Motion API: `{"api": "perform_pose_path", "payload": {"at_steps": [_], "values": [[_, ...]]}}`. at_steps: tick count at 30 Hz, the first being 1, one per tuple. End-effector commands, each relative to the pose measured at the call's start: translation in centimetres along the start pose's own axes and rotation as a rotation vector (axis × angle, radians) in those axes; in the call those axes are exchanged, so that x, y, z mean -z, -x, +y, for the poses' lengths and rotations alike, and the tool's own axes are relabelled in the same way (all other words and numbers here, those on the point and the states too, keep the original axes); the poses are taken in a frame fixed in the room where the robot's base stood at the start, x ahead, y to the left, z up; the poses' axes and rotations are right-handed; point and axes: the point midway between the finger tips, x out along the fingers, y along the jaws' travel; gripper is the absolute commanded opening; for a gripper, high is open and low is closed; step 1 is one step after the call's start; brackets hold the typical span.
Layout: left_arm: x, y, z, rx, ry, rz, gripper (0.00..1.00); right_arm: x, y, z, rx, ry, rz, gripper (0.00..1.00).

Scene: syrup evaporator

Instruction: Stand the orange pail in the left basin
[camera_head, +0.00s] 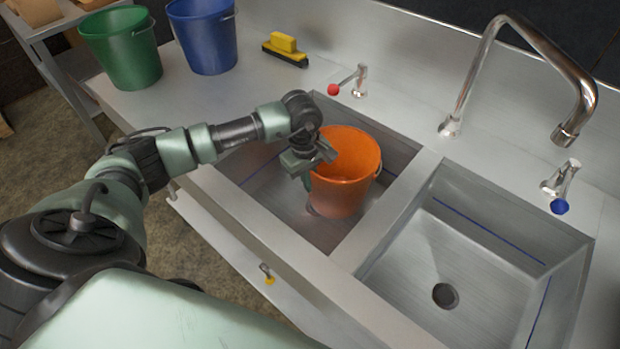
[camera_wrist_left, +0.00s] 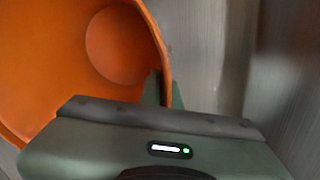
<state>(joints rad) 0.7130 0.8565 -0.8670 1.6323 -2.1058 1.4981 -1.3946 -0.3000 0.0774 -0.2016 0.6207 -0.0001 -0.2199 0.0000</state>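The orange pail (camera_head: 342,190) is inside the left basin (camera_head: 277,198), roughly upright. Its base is at or close to the basin floor; I cannot tell if it touches. My left gripper (camera_head: 316,163) is at the near left side of the pail's rim, one finger inside and one outside, and looks shut on the wall. The left wrist view shows the pail's inside (camera_wrist_left: 75,60) and its rim running down between the green fingers (camera_wrist_left: 164,90). My right gripper is not in view.
The right basin (camera_head: 470,255) is empty. A tall faucet (camera_head: 500,30) stands behind the divider. A red-knobbed tap (camera_head: 350,80) and a blue-knobbed tap (camera_head: 562,185) stand behind the basins. A green pail (camera_head: 125,50), a blue pail (camera_head: 207,40) and a yellow brush (camera_head: 285,46) stand on the counter.

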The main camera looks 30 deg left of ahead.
Motion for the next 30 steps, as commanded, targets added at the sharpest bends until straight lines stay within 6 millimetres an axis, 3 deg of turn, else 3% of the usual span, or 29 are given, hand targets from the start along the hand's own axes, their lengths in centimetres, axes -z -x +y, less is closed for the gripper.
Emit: {"api": "perform_pose_path", "payload": {"at_steps": [10, 12, 13, 25, 30], "values": [[0.0, -0.3, 0.1, -0.006, -0.001, 0.000, 0.00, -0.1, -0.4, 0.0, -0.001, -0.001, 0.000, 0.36], [0.0, -0.2, 0.1, -0.004, -0.001, 0.000, 0.20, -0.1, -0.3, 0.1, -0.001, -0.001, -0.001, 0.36], [0.0, -0.2, 0.1, -0.004, -0.001, 0.000, 0.25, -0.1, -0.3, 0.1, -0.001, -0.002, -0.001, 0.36], [0.0, 0.3, 0.1, -0.005, -0.001, 0.000, 0.25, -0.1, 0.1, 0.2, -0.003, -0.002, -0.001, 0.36], [0.1, 3.0, 0.2, -0.009, -0.001, 0.003, 0.25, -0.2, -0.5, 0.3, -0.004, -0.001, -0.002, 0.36]]}}
